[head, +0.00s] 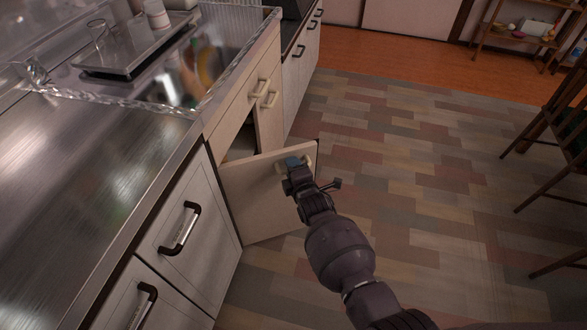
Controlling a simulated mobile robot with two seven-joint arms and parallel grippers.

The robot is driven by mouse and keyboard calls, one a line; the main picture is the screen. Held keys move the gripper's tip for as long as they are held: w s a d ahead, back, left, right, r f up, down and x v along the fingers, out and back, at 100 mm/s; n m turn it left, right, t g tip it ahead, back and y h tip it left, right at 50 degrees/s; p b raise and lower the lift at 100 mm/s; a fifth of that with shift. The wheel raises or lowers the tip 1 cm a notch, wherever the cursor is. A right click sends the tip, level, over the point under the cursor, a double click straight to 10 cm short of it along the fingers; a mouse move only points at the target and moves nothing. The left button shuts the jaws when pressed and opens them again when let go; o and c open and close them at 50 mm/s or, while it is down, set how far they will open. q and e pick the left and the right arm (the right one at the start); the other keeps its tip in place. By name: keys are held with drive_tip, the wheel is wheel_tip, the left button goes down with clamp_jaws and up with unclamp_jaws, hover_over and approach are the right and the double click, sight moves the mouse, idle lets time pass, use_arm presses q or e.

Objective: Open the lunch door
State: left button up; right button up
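A pale cabinet door (262,205) under the counter stands swung out into the room, partly open. A dark gap (240,143) shows behind its top edge. Its light handle (308,160) is near the upper right corner, mostly covered by my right gripper. My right gripper (293,163) is at this handle, its arm coming from the lower right. The fingers are too small and dark to tell whether they are closed on the handle. My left gripper is not in view.
Drawers with dark handles (180,229) line the counter (95,175) at left. Two pale handles (269,97) sit on the cabinet front beyond. A tray (140,50) with glassware stands by the sink. The patterned floor (420,150) is clear; wooden chairs (560,140) stand at right.

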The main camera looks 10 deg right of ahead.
drive_tip(key=shift+s, duration=0.1)
drive_tip(key=shift+s+d+r, duration=0.1)
drive_tip(key=shift+s, duration=0.1)
use_arm(q)
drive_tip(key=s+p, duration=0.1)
drive_tip(key=p, duration=0.1)
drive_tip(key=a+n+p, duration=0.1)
drive_tip(key=p, duration=0.1)
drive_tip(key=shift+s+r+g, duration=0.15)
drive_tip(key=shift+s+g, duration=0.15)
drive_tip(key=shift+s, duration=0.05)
use_arm(e)
drive_tip(key=v, duration=1)
drive_tip(key=shift+s, duration=0.15)
